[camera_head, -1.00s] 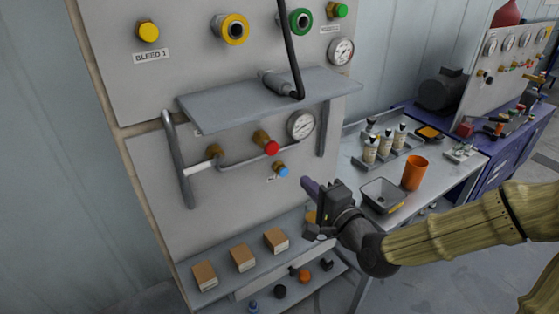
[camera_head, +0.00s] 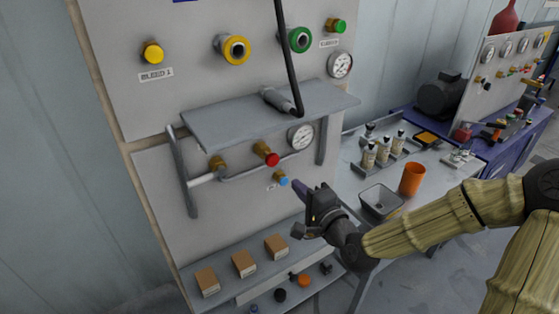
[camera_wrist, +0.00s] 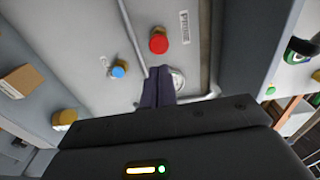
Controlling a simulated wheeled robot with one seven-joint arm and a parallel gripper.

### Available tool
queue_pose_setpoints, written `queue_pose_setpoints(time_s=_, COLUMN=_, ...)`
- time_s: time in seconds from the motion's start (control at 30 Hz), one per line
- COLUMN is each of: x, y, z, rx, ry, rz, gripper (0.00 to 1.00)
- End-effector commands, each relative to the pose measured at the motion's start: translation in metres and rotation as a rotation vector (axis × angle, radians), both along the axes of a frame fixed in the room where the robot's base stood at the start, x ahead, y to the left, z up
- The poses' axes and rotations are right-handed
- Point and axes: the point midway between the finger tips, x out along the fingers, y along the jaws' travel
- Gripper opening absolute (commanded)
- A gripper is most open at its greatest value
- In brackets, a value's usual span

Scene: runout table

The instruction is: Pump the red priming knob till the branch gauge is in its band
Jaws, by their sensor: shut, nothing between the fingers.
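The red priming knob (camera_head: 271,159) sits on a brass fitting on the lower panel, under a grey shelf. It also shows in the wrist view (camera_wrist: 158,43), above my fingertips. The round white branch gauge (camera_head: 301,136) is to the right of the knob; its needle and band are too small to read. In the wrist view the gauge (camera_wrist: 178,80) is partly hidden behind my fingers. My gripper (camera_head: 298,189) is shut and empty, below and right of the knob and apart from it. Its dark fingers (camera_wrist: 158,88) point toward the panel in the wrist view.
A small blue knob (camera_head: 282,181) is just left of my fingertips. The grey shelf (camera_head: 235,112) overhangs the knob, with a handrail (camera_head: 181,170) at left. Cardboard boxes (camera_head: 244,263) stand on a ledge below. An orange cup (camera_head: 412,179) and black tray (camera_head: 380,201) are at right.

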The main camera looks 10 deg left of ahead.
Motion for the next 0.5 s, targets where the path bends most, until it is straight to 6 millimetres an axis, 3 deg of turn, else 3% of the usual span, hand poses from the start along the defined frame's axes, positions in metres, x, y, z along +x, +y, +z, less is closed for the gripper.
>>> queue_pose_setpoints(time_s=0.5, x=0.063, y=0.06, z=0.0, rx=0.0, ry=0.003, rz=0.002, gripper=0.0)
